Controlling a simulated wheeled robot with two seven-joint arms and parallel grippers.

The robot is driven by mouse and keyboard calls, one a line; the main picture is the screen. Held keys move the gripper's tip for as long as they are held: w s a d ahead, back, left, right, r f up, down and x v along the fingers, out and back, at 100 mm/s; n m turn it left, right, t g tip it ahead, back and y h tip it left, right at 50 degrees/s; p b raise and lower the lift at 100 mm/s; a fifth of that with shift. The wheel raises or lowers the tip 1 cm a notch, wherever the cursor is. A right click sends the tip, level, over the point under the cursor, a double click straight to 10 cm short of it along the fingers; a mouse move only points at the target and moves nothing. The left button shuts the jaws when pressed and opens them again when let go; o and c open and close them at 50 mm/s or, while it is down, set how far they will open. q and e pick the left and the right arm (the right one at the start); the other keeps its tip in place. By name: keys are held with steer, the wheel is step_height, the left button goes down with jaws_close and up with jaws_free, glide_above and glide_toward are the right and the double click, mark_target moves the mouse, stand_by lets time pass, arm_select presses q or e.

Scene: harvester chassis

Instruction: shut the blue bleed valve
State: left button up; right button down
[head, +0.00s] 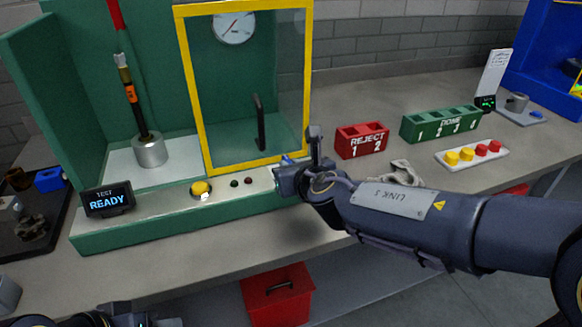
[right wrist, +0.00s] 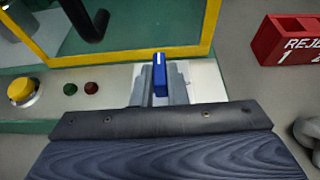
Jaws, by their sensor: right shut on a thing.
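The blue bleed valve's handle (right wrist: 159,72) stands between the fingers of my right gripper (right wrist: 160,88) in the right wrist view. The gripper is shut on it. In the head view my right gripper (head: 285,170) is at the right end of the green test bench's front ledge, and only a bit of the blue handle (head: 287,158) shows past it. The valve's body is hidden by the gripper. Part of my left arm's end (head: 115,317) shows at the bottom left edge of the head view; its fingers cannot be made out.
A yellow-framed clear door (head: 190,95) stands just behind the valve. A yellow button (head: 201,188) and small green and red lamps lie to its left. A red REJECT bin (head: 361,141) and green DONE rack (head: 440,124) stand to the right.

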steer(key=c, duration=1.4)
jaws_free()
steer(key=shift+c, duration=0.2)
steer(key=p+v, duration=0.3)
steer(key=v, duration=0.4)
steer(key=shift+s, duration=0.35)
steer(key=shift+d+r, duration=0.1)
steer(key=shift+d, duration=0.05)
